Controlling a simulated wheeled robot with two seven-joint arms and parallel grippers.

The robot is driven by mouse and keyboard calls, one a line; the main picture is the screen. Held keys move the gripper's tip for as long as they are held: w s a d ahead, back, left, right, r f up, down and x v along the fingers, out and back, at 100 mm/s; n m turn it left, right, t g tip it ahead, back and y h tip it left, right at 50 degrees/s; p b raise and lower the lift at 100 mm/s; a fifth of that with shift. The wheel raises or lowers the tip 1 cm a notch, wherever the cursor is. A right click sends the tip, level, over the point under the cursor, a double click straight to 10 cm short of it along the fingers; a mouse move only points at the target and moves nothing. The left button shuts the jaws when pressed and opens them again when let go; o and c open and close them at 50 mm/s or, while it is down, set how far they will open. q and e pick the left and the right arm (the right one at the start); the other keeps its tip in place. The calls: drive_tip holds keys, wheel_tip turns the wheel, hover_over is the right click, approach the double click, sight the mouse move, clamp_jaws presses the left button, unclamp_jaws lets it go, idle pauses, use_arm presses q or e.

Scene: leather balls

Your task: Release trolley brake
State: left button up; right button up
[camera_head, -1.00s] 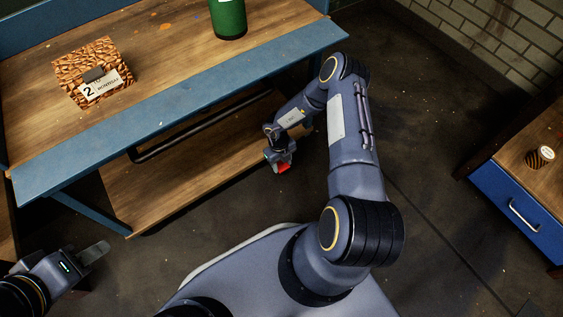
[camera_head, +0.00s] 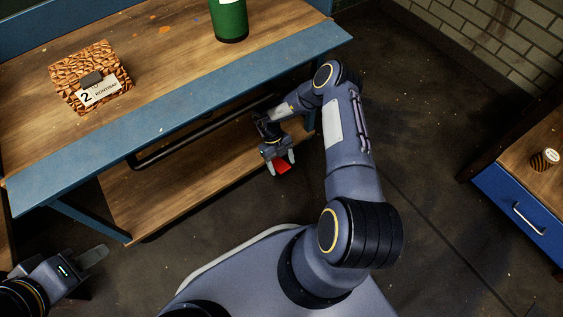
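The trolley is a blue-framed bench with a wooden top (camera_head: 190,62) and a lower wooden shelf (camera_head: 165,190). A small red part (camera_head: 283,167), probably the brake lever, shows low near the trolley's right end; what it is fixed to is hidden. My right gripper (camera_head: 281,164) points down at it, with its light fingers apart on either side of the red part. I cannot tell whether they touch it. My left gripper (camera_head: 92,257) is at the lower left, away from the trolley, seen side-on, so its opening does not show.
A brown woven-pattern box (camera_head: 90,75) with a label marked 2 and a green bottle (camera_head: 230,20) stand on the trolley top. A blue-drawer cabinet (camera_head: 520,210) with a small striped ball (camera_head: 538,162) is at the right. The dark floor between is clear.

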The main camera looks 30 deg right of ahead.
drive_tip(key=shift+p+v, duration=0.6)
drive_tip(key=shift+v, duration=0.6)
drive_tip(key=w+b, duration=0.6)
drive_tip(key=shift+w+a+f+b, duration=0.25)
drive_tip(key=shift+w+a+b, duration=0.05)
drive_tip(key=shift+b, duration=0.05)
drive_tip(key=w, duration=0.2)
drive_tip(key=w+r, duration=0.1)
drive_tip(key=shift+w+a, duration=0.15)
drive_tip(key=shift+w, duration=1.15)
drive_tip(key=shift+s, duration=0.1)
